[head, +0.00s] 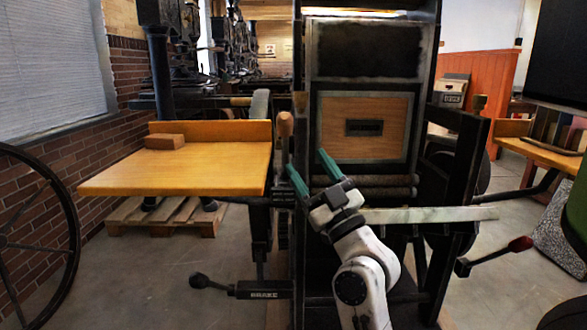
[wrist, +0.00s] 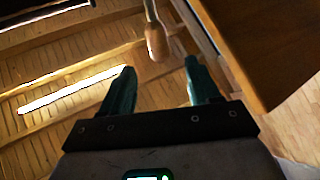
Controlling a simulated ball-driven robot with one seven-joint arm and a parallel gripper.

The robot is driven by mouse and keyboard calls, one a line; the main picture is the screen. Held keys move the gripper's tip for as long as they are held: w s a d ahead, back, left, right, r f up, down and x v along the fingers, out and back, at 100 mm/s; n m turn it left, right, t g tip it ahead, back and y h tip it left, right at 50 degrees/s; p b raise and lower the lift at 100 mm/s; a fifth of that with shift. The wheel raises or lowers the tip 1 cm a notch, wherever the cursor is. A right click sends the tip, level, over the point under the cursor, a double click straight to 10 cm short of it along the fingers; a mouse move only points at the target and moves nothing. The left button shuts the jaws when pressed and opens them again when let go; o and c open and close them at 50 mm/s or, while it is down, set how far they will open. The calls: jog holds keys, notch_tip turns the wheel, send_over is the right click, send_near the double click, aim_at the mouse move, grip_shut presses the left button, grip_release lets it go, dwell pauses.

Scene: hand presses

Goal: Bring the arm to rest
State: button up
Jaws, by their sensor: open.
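My gripper (head: 312,173) is raised in front of the black hand press in the head view, at the end of my white arm. Its two green fingers are spread apart with nothing between them. In the wrist view my gripper (wrist: 160,82) also shows open and empty. A wooden handle (head: 285,134) stands upright just beyond the fingers, near the left finger. In the wrist view the handle (wrist: 156,42) hangs from the top, beyond the gap between the fingertips; I cannot tell how far off it is.
A yellow wooden table (head: 185,172) with a small wooden block (head: 164,141) stands left of the press. A brake lever (head: 262,289) juts out low in front. A large wheel (head: 70,240) stands at far left.

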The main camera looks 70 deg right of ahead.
dwell(0.3)
jog(key=w+a+f+n+g+y, duration=0.1)
jog(key=w+a+f+g+y, duration=0.3)
jog(key=f, duration=0.5)
jog(key=w+a+f+n+g+y, duration=0.15)
jog(key=a+f+y, duration=0.3)
jog(key=f, duration=0.45)
jog(key=w+a+f+g+y, duration=0.25)
jog(key=w+a+f, duration=0.2)
jog(key=f, duration=0.45)
jog(key=s+a+f+g+y, duration=0.3)
jog(key=s+a+f+g, duration=0.3)
jog(key=a+f, duration=0.45)
jog(key=s+a+f+m+g, duration=0.1)
jog(key=s+a+f+g, duration=0.2)
jog(key=s+f+g, duration=0.55)
jog(key=s+r+t+p, duration=0.1)
jog(key=s+r+p, duration=0.1)
jog(key=r+p, duration=1.1)
jog(key=s+r+t+p, duration=0.1)
jog(key=s+r+p, duration=0.1)
jog(key=r+p, duration=1.1)
jog(key=shift+r+p, duration=0.2)
jog(key=shift+p, duration=0.5)
jog(key=shift+s, duration=0.1)
